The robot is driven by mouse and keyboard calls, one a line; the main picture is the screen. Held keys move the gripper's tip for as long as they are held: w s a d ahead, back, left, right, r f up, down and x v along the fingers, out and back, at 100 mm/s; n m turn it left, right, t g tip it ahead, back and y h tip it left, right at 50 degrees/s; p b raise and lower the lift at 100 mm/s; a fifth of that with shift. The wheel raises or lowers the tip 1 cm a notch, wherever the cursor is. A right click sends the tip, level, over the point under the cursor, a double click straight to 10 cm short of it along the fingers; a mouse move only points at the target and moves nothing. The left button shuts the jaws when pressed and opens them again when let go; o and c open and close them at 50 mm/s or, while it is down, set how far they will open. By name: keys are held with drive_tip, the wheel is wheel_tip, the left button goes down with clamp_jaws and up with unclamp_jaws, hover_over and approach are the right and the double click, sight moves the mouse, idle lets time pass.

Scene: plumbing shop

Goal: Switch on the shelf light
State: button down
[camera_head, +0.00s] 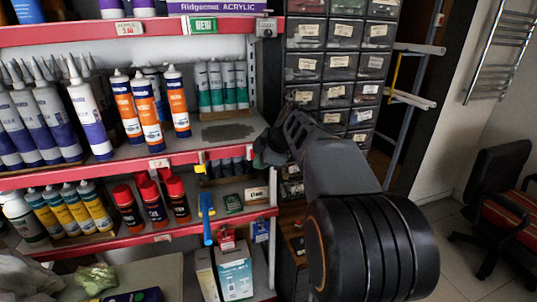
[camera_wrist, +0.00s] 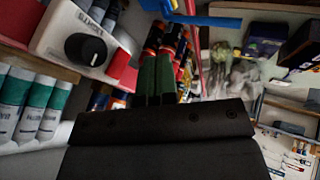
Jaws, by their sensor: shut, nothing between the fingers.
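A small light-coloured box with a round dark knob, the switch (camera_head: 267,27), sits at the right end of the top red shelf edge. In the wrist view the switch (camera_wrist: 85,48) is at upper left, with a black knob and a printed label too blurred to read fully. My gripper (camera_head: 265,150) is lower, near the right end of the middle shelf, partly hidden by my arm. In the wrist view my gripper (camera_wrist: 157,75) is shut and empty, with its fingers to the right of the knob and apart from it. I cannot tell the knob's setting or whether the light is on.
Orange and white tubes (camera_head: 148,108) and green-labelled tubes (camera_head: 222,86) stand on the middle shelf. Red-capped cans (camera_head: 152,203) and a blue hanging item (camera_head: 206,222) are lower. A drawer cabinet (camera_head: 335,67) stands right of the shelves. Floor shows near a chair (camera_head: 497,195).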

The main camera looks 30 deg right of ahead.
sight(252, 158)
drive_tip(key=shift+w+d+f+p, duration=0.1)
drive_tip(key=shift+w+d+p, duration=0.1)
drive_tip(key=shift+w, duration=0.6)
drive_tip(key=shift+w+d+p, duration=0.15)
drive_tip(key=shift+w+d, duration=0.05)
drive_tip(key=shift+w, duration=0.6)
drive_tip(key=shift+w+f+t+b, duration=0.1)
drive_tip(key=shift+w+t+b, duration=0.15)
drive_tip(key=shift+b, duration=0.65)
drive_tip(key=shift+s, duration=0.1)
drive_tip(key=shift+r+p, duration=0.45)
drive_tip(key=shift+r, duration=0.45)
